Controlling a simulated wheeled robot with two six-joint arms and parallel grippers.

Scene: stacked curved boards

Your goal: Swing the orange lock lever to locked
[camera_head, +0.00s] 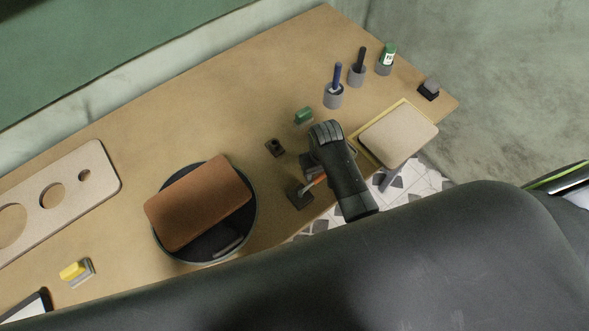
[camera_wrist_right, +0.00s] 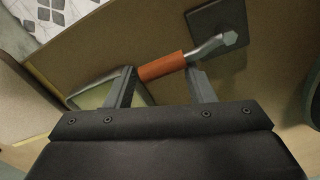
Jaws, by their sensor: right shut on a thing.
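The lock lever has an orange sleeve (camera_head: 318,181) on a bent metal rod, mounted on a dark square base (camera_head: 299,196) near the table's front edge. In the right wrist view, the orange sleeve (camera_wrist_right: 161,67) lies between the two fingers of my right gripper (camera_wrist_right: 164,75), and the rod ends in a bolt-like head over the dark plate (camera_wrist_right: 217,20). My right gripper (camera_head: 311,170) is shut on the orange sleeve. Its wrist partly covers the lever in the head view. No locked or unlocked marking is readable. My left gripper is not in view.
A brown curved board (camera_head: 197,203) lies on a round black stand (camera_head: 252,221) to the left. A beige board (camera_head: 398,132) sits right of my right gripper. Pen cups (camera_head: 334,97), a green block (camera_head: 304,116) and a small dark block (camera_head: 275,148) stand behind it.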

